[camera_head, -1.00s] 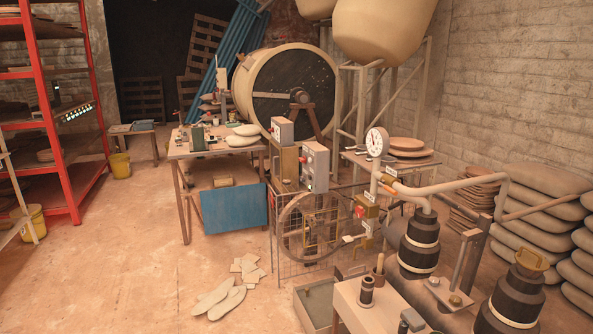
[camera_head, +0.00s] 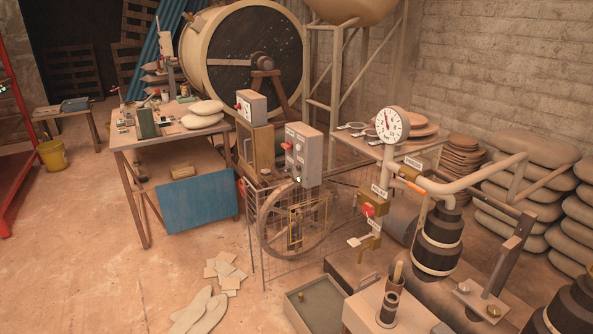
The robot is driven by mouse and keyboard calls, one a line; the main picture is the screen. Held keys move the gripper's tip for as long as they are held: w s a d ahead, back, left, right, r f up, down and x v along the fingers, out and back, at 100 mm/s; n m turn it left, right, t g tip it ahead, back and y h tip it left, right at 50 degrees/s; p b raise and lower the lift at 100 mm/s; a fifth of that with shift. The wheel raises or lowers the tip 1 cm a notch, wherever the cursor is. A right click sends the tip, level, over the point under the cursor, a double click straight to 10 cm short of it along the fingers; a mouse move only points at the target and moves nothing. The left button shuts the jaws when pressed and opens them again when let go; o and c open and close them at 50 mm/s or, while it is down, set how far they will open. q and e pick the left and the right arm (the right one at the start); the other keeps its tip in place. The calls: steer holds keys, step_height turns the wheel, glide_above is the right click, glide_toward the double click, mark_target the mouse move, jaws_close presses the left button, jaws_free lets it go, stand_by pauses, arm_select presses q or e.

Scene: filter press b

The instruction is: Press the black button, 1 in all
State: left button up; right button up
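A grey control box (camera_head: 304,155) stands on the wire-mesh guard near the middle of the view. Its left-facing front carries several small buttons and lamps, with a red one and a lit spot low down. A smaller grey box (camera_head: 251,108) with a red knob stands behind it to the left, on a brown cabinet. The buttons are too small to tell surely which one is black. Neither of my grippers is in view.
The wire-mesh guard (camera_head: 262,264) encloses a large wheel below the control box. A pressure gauge (camera_head: 392,125) and pipework stand to the right. A worktable (camera_head: 128,139) with a blue panel (camera_head: 197,200) is at left. Open floor (camera_head: 100,270) lies at lower left.

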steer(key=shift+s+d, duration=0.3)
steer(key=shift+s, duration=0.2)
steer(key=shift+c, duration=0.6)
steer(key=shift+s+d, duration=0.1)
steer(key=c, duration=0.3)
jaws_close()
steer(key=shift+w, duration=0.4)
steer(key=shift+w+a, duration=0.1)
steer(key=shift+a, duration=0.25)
